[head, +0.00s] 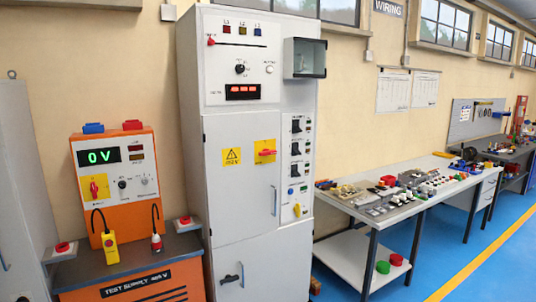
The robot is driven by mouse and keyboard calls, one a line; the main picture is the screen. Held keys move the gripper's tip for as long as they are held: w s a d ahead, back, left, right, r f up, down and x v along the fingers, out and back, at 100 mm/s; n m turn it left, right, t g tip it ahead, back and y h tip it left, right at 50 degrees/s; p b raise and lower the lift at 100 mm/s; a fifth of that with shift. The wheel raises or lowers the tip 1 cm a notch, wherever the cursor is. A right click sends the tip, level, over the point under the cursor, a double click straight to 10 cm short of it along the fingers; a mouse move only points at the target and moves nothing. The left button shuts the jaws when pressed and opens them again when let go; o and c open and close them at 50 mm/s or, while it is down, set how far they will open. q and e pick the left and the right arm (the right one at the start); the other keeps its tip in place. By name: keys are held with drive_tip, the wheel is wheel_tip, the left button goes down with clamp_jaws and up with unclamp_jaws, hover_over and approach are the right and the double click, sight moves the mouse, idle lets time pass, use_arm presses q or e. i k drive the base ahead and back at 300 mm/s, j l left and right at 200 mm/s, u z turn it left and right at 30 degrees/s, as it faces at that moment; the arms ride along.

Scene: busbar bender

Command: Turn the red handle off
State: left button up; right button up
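A red rotary handle (265,152) sits on a yellow plate on the tall grey cabinet (228,190), and its grip lies roughly horizontal. Another red handle (94,188) sits on a yellow plate on the orange test supply box (138,175) at the left, and its grip looks roughly upright. The box display (100,156) reads 0 V in green. The cabinet's red display (243,91) is lit but too small to read. Neither of my grippers is in view.
A yellow pendant (110,249) and a red-and-white plug hang in front of the orange box. Its dark bench (160,249) carries red push buttons at both sides. A workbench (385,212) with many parts stands at the right. Blue floor (480,262) is clear at the right.

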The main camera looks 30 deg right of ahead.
sight(266, 152)
drive_tip(key=i+l, duration=0.35)
drive_tip(key=i, duration=0.15)
drive_tip(key=i+l, duration=0.3)
drive_tip(key=i, duration=0.25)
drive_tip(key=l+z, duration=0.05)
